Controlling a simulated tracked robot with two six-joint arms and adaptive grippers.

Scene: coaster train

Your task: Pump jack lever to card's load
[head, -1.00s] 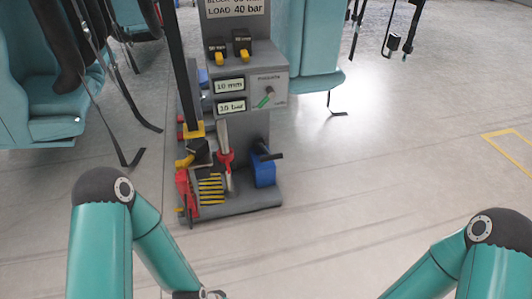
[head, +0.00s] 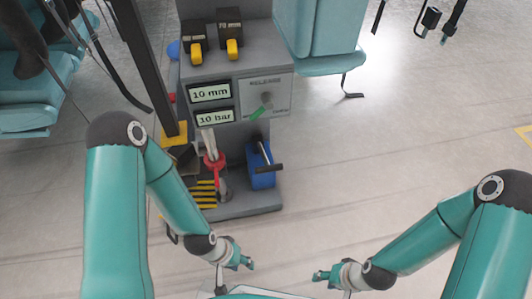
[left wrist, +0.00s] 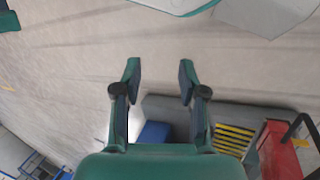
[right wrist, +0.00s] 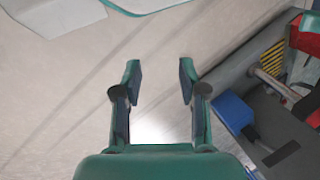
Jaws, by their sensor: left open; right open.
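The grey jack stand (head: 245,203) holds a blue pump box (head: 262,178) with a black lever (head: 268,167) on its right. A red and metal jack (head: 214,162) stands left of it. Two displays read 10 mm (head: 210,92) and 10 bar (head: 215,117). The card is out of view. My left gripper (head: 246,262) is open and empty, in front of the stand. My right gripper (head: 320,275) is open and empty, to its right. The blue box also shows in the right wrist view (right wrist: 230,110).
Two yellow-tipped black switches (head: 231,42) top the console. Yellow-black stripes (head: 203,193) mark the base. A dark post (head: 148,60) rises at left. Teal seats (head: 318,35) stand behind. Floor to the right is clear.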

